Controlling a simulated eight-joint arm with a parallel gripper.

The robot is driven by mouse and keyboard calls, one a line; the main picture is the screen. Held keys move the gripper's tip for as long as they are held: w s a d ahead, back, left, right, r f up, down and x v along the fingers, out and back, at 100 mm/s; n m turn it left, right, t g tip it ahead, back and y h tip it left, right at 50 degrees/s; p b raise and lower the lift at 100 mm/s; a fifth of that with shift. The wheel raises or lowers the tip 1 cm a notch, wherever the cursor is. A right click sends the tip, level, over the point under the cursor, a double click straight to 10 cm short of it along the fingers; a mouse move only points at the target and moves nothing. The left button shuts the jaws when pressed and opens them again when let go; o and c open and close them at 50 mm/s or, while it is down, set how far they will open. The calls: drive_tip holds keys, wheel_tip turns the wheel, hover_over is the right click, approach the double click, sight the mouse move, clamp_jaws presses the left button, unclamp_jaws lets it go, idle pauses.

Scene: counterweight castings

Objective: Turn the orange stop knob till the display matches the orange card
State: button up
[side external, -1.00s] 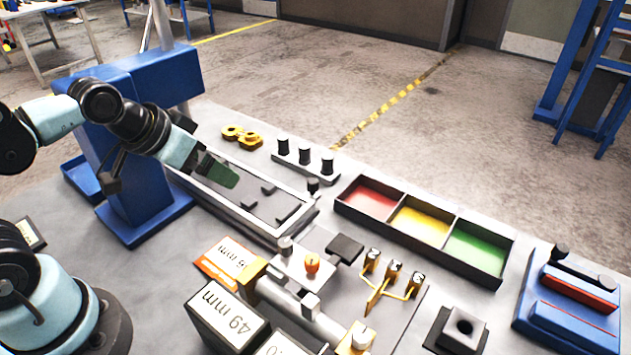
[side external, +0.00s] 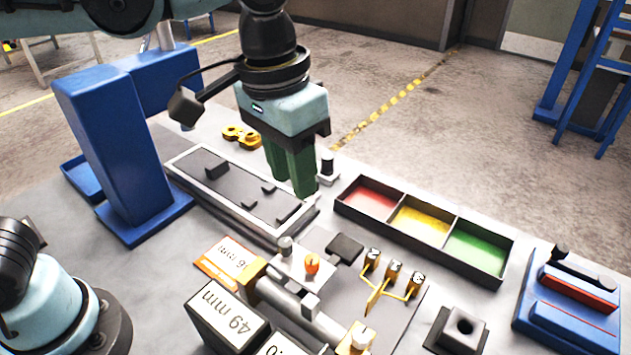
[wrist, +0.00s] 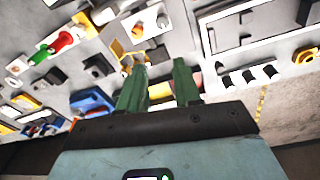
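The orange stop knob (side external: 312,263) stands on a pale block on the measuring fixture, in the side view. The orange card (side external: 205,268) lies left of it; its print is upside down and hard to read. A block in front shows "49 mm" (side external: 225,318), and I take it for the display. My gripper (side external: 292,186) hangs fingers down, above the near right part of the grey tray, behind and above the knob and apart from it. In the wrist view its green fingers (wrist: 160,64) are spread with nothing between them.
The shallow grey tray (side external: 205,194) holds dark pieces. A bin with red, yellow and green compartments (side external: 452,222) stands to the right. A blue column (side external: 118,150) rises at left. A second label block (side external: 283,345) is cut off by the frame.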

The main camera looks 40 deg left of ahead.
sight(312, 259)
drive_tip(key=s+d+g, duration=0.1)
drive_tip(key=s+d, duration=0.1)
drive_tip(key=d, duration=0.2)
drive_tip(key=shift+m+y, duration=0.3)
drive_tip(key=f, duration=1.1)
drive_tip(key=shift+w, duration=0.25)
drive_tip(key=shift+c, duration=0.3)
clamp_jaws()
